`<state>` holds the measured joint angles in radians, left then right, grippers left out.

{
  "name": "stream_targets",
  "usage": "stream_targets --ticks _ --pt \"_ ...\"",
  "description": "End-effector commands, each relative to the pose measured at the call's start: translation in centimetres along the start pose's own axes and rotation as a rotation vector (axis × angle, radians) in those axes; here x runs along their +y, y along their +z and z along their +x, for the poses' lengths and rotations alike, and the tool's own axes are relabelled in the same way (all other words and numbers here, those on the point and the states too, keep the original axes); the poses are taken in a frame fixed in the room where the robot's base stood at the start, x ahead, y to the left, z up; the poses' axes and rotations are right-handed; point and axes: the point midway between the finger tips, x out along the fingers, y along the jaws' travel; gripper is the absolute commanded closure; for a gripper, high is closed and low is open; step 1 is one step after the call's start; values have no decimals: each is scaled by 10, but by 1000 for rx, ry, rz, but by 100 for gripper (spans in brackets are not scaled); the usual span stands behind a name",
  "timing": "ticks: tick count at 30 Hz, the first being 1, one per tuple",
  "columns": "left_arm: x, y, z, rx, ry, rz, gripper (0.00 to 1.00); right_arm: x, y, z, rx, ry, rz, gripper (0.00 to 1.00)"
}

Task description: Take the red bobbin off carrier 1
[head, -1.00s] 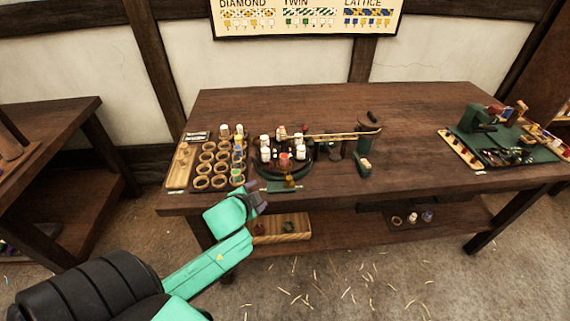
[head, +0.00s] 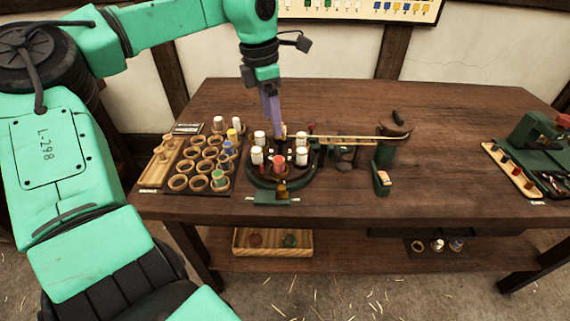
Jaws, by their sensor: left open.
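The round dark green braiding machine (head: 252,178) stands on the bench with several white bobbins on its ring. A red bobbin (head: 278,161) sits at the front of the ring. A smaller red thing (head: 311,127) shows at the back right of the ring, partly hidden. Carrier numbers are too small to read. My left gripper (head: 277,128) is open and points down over the back of the machine, behind the front red bobbin. Its fingertips are close to the machine's middle and the back bobbins; whether they touch anything I cannot tell. My right gripper is out of view.
A rack of wooden rings (head: 179,183), a few holding coloured bobbins, stands left of the machine. A pale rod (head: 355,138) runs from the machine to a green post (head: 385,152). A green station (head: 539,135) stands at far right.

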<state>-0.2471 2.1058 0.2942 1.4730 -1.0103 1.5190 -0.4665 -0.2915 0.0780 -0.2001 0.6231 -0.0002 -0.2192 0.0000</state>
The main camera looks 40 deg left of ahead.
Motion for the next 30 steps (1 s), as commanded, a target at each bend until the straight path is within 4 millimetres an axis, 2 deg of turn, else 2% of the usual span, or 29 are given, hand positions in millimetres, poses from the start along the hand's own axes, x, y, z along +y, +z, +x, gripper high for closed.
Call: stream_targets --ticks 6,13,18,21,26,30 --pt "-2 0 57 0 -10 -1 26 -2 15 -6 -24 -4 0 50" --pt "-1 0 90 1 -9 -2 26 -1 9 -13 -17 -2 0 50" --pt "0 -1 123 1 -8 -3 26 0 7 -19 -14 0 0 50" --pt "0 0 130 -3 -7 -3 26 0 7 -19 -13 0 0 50" --pt "0 0 130 -4 -6 -3 26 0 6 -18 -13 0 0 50" --pt "0 0 130 -4 -6 -3 79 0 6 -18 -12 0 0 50"
